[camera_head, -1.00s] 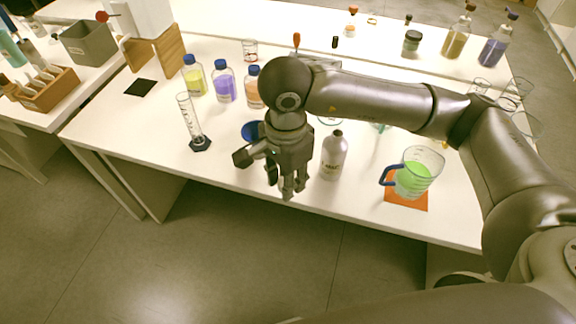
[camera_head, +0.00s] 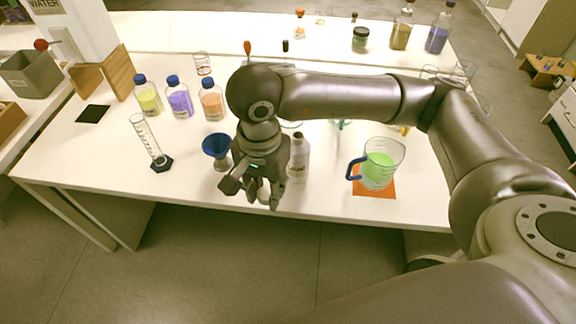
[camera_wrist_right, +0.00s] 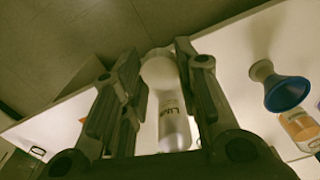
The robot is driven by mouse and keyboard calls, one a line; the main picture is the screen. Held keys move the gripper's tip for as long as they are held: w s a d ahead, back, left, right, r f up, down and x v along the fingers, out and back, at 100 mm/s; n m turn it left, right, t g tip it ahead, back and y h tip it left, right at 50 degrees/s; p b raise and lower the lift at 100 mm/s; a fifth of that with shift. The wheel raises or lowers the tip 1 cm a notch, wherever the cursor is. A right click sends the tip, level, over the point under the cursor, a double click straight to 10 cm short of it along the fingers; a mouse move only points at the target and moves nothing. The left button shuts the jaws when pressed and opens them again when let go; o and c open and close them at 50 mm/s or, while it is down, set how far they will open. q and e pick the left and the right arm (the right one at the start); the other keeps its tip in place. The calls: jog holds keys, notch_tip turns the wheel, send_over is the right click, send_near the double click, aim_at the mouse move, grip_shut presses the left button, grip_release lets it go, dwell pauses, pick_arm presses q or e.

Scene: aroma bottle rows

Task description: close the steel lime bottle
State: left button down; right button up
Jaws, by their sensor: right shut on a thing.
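The steel lime bottle (camera_head: 299,162) stands upright near the front edge of the table. Its neck looks dark at the top, and I see no cap on it. My right gripper (camera_head: 263,198) points down just left of and in front of the bottle. It is shut on a small pale cap (camera_head: 263,190), partly hidden by the fingers. In the right wrist view the pale cap (camera_wrist_right: 160,70) is between the fingertips, and the bottle (camera_wrist_right: 173,125) with its "LIM" lettering shows behind, between the fingers. My left gripper is not in view.
A blue funnel (camera_head: 216,146) and a glass cylinder (camera_head: 147,137) stand left of the gripper. Yellow, purple and orange bottles (camera_head: 179,101) stand behind. A jug of green liquid (camera_head: 379,170) is on an orange mat (camera_head: 375,192) to the right. The table's front edge is close.

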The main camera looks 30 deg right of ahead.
jog(key=d+n, duration=0.6)
jog(key=n, duration=0.3)
jog(key=shift+s+d+f+n, duration=0.2)
jog(key=shift+s+f+n, duration=0.05)
jog(key=shift+s+n, duration=0.2)
